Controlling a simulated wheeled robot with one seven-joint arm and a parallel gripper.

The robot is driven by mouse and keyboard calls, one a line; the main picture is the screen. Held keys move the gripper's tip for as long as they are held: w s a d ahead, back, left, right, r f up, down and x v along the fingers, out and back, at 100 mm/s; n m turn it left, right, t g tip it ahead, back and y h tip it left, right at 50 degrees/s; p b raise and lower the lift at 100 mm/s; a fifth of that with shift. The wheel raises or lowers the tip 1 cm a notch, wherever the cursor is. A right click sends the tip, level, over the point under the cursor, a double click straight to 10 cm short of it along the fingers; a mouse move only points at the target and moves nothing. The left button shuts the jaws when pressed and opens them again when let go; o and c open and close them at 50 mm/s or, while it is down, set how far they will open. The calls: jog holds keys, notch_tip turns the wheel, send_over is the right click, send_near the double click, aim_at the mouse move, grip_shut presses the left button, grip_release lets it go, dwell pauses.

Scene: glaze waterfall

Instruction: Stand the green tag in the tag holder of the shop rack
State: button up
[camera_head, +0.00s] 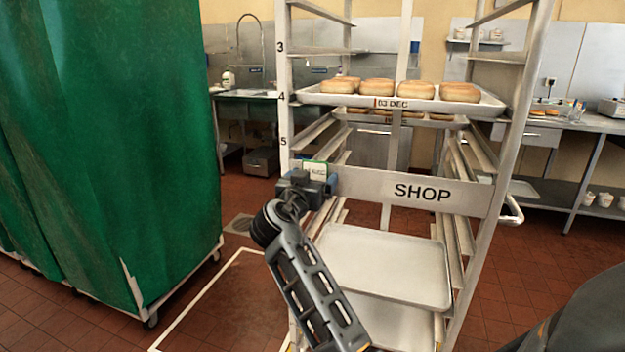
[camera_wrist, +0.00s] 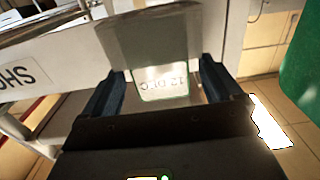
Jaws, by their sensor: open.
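The green tag, a white card with a green edge, shows just above my gripper in the head view (camera_head: 315,168). In the wrist view the tag (camera_wrist: 163,84) lies between my fingers, its print reading "12 DEC" upside down. My gripper (camera_head: 308,183) is open at the left end of the SHOP panel (camera_head: 375,186). In the wrist view my blue fingers (camera_wrist: 162,72) stand on either side of the tag with gaps. A grey plate (camera_wrist: 150,38), perhaps the tag holder, meets the tag; how the tag is seated is unclear. My gripper hides this place in the head view.
The shop rack (camera_head: 512,130) holds a tray of buns (camera_head: 480,104) with a red-edged "03 DEC" tag (camera_head: 390,103). An empty tray (camera_head: 385,265) sits below the panel. A green covered rack (camera_head: 110,150) stands close on the left. Floor shows between them.

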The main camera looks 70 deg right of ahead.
jog(key=shift+r, duration=0.15)
jog(key=s+a+b, duration=0.1)
jog(key=a, duration=1.1)
jog(key=shift+b, duration=0.4)
jog(key=s+a+f+n+t+y, duration=0.3)
jog(key=a+f+n+t+y, duration=0.2)
jog(key=a+f+n, duration=0.35)
jog(key=s+a+f+n+t+y, duration=0.3)
jog(key=a+f+n+t+y, duration=0.2)
jog(key=a+f, duration=0.55)
jog(key=s+a+n+t+y, duration=0.25)
jog(key=s+a+y, duration=0.35)
jog(key=s+a, duration=0.4)
jog(key=s+a+r+y, duration=0.1)
jog(key=s+r, duration=0.2)
jog(key=s, duration=0.2)
jog(key=s+a+r+n+y, duration=0.1)
jog(key=s+r, duration=0.2)
jog(key=s, duration=0.3)
jog(key=shift+s+a+r+t, duration=0.15)
jog(key=shift+s+r+t, duration=0.05)
jog(key=shift+r+t, duration=0.15)
